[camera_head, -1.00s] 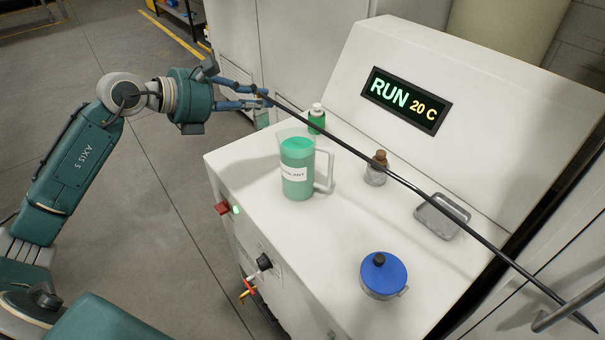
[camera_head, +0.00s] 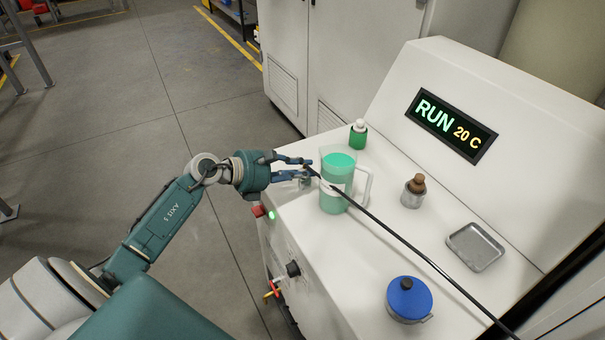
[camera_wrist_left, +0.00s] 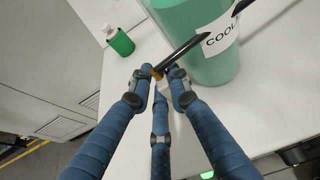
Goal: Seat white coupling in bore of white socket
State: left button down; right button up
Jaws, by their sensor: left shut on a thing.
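My left gripper (camera_head: 309,172) is shut on the end of a black hose (camera_head: 400,240), just left of the coolant jug and near the machine's front left edge. In the left wrist view its blue fingers (camera_wrist_left: 160,80) close around a brass-coloured ring and a small pale piece, perhaps the white coupling (camera_wrist_left: 163,88); the fingers partly hide it. Small coloured fittings (camera_head: 273,288) sit low on the machine's front, below a black knob (camera_head: 293,269). They are too small to tell whether the white socket is among them. My right gripper is out of view.
The clear jug of green coolant (camera_head: 338,186) stands close to my gripper, with the hose crossing it. A green bottle (camera_head: 358,135), a corked jar (camera_head: 413,192), a metal tray (camera_head: 475,247) and a blue-lidded pot (camera_head: 408,300) stand on the white top. Open floor lies left.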

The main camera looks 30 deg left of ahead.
aim_at(303, 185)
pick_arm(q)
jog(key=shift+f, duration=1.15)
jog(key=shift+f, duration=0.1)
jog(key=c, duration=1.6)
grip_release()
jog(key=shift+c, duration=0.2)
